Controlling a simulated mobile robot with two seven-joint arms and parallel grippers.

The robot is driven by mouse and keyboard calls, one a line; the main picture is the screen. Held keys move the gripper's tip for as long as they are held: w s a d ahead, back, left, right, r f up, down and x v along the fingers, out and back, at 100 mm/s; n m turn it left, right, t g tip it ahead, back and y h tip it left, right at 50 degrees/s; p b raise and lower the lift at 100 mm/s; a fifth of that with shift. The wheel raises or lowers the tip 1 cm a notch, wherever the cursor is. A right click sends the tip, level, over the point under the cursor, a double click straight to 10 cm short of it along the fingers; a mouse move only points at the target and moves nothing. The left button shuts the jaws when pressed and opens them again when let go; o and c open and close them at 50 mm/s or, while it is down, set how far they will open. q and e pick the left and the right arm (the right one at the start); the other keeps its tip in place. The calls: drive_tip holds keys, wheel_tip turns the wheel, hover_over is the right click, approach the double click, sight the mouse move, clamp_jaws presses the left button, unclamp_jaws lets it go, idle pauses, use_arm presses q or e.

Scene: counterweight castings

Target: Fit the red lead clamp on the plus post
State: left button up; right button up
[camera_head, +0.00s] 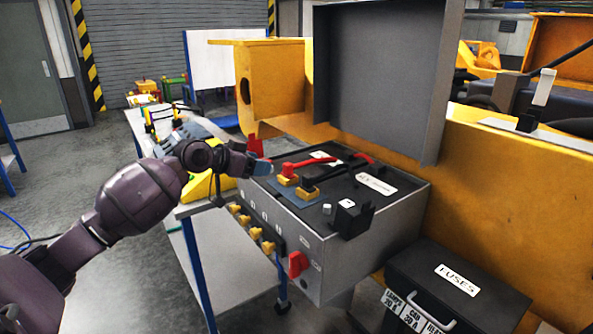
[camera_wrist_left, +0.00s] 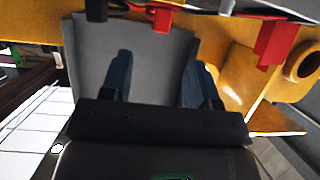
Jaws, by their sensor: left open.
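The red lead (camera_head: 318,163) lies on the black top of the battery box (camera_head: 325,210). Its yellow clamp (camera_head: 288,180) sits at the lead's left end by a blue pad. A red upright flap (camera_head: 255,146) stands at the box's far left corner; I cannot make out the plus post, which may be hidden behind my gripper. My left gripper (camera_head: 263,167) is just left of the clamp, over the box's left edge. In the left wrist view its two blue fingers (camera_wrist_left: 155,85) are wide apart with nothing between them. My right gripper is out of view.
A black lead (camera_head: 330,173) with a yellow clamp (camera_head: 307,192) lies just in front. A black cap (camera_head: 350,217) stands at the near right corner. The raised grey lid (camera_head: 385,75) blocks the back. A fuse box (camera_head: 455,290) is at lower right; a workbench (camera_head: 205,212) stands left.

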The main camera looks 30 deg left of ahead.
sight(285, 164)
use_arm(q)
drive_tip(key=shift+w+d+r, duration=0.1)
drive_tip(key=shift+w+r, duration=0.3)
drive_tip(key=shift+w, duration=0.35)
drive_tip(key=x, duration=0.3)
drive_tip(key=shift+w+d+f, duration=0.1)
drive_tip(key=shift+w, duration=0.05)
drive_tip(key=shift+w+d+f, duration=0.25)
drive_tip(key=shift+w+f, duration=0.05)
drive_tip(key=shift+w, duration=0.3)
drive_tip(key=x, duration=0.4)
drive_tip(key=shift+w+d+f, duration=0.1)
drive_tip(key=shift+w+f, duration=0.1)
drive_tip(key=shift+f, duration=0.1)
drive_tip(key=shift+c, duration=1.3)
drive_tip(key=c, duration=0.5)
clamp_jaws()
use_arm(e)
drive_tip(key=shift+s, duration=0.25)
